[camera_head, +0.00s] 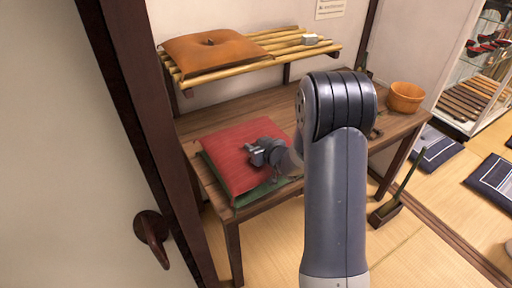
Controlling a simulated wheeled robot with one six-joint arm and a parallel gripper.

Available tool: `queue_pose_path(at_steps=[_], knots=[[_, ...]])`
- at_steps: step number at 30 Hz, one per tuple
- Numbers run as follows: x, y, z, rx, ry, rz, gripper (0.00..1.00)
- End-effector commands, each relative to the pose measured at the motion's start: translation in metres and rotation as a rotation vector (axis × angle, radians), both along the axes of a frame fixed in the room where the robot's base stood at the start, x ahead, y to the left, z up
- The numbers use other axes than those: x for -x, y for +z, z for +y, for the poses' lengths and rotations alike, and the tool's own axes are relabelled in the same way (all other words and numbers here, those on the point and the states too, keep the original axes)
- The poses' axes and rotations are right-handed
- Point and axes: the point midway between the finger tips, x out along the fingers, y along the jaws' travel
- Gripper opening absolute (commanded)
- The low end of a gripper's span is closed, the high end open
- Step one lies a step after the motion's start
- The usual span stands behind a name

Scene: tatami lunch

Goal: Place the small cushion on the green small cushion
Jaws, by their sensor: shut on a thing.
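A red small cushion (228,148) lies over a green small cushion (262,191) on the left end of the wooden table. Only a strip of the green one shows, along the front and right edges under the red one. The exact grip is too small to see. My arm reaches in from the lower right and hides part of the table.
A brown-orange cushion (213,50) and a small pale object (310,39) are on a slatted bamboo shelf (285,47) above the table (205,122). An orange-brown bowl (405,96) stands at the table's right end. A dark door post (150,120) is close on the left.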

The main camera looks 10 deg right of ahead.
Motion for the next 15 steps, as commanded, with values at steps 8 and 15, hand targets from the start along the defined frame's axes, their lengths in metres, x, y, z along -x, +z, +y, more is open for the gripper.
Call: queue_pose_path(at_steps=[8,15], knots=[[-0.0005,-0.0009,0.0001,0.000,0.000,-0.004,0.01],[-0.0002,-0.0021,0.0001,-0.001,0.000,-0.002,0.50]])
